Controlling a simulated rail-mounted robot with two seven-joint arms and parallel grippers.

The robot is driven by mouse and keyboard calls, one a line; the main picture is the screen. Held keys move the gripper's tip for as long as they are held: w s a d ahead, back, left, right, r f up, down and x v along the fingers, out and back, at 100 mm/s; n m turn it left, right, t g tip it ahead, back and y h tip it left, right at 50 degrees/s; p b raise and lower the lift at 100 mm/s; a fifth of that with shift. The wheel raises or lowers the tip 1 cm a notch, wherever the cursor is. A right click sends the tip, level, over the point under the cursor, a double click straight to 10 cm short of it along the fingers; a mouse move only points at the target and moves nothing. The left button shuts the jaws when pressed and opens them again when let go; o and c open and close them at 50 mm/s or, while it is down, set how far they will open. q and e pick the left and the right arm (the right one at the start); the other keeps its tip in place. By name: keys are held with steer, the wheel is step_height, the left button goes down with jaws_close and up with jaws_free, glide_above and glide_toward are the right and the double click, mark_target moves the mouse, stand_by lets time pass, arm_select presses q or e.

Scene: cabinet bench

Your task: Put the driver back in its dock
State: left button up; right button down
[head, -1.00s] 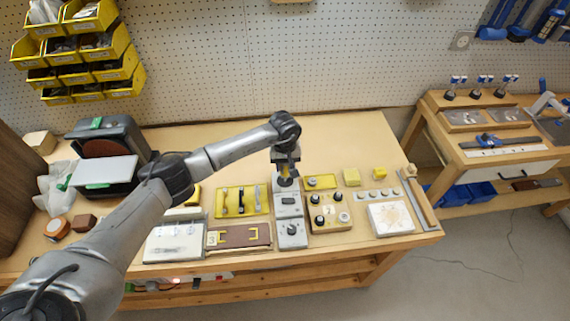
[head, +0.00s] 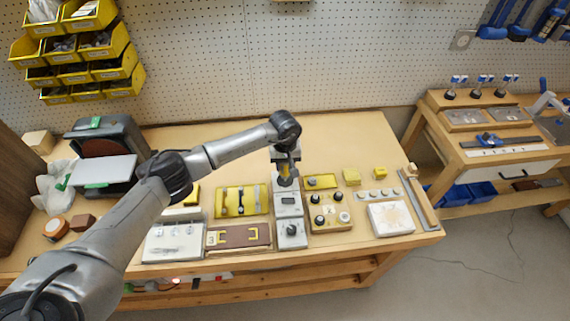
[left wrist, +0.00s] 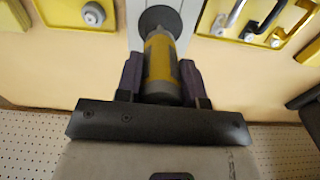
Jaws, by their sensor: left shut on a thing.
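The driver (head: 285,170) has a yellow and grey body and stands roughly upright over the back end of a grey panel (head: 290,224). My left gripper (head: 285,158) is shut on it from above. In the left wrist view the driver (left wrist: 160,68) sits between the two dark fingers (left wrist: 160,85). Its lower end meets a dark round piece (left wrist: 160,18) at the grey panel, which looks like the dock. I cannot tell how deep the driver sits in it. My right gripper is not in view.
Left of the grey panel is a yellow board with handles (head: 241,201); right is a wooden board with black knobs (head: 330,216). The bench behind the panels is mostly clear.

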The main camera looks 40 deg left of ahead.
arm_select(q)
steer(key=shift+f+b, duration=0.4)
steer(key=shift+b, duration=0.05)
stand_by(0.6)
steer(key=shift+f, duration=0.25)
stand_by(0.4)
steer(key=shift+f+b, duration=0.55)
steer(key=shift+b, duration=0.2)
steer(key=shift+f, duration=0.15)
stand_by(0.7)
steer(key=shift+f+b, duration=0.65)
steer(key=shift+b, duration=0.1)
steer(key=shift+f, duration=0.1)
stand_by(0.6)
steer(key=shift+f+b, duration=0.15)
steer(key=shift+b, duration=0.15)
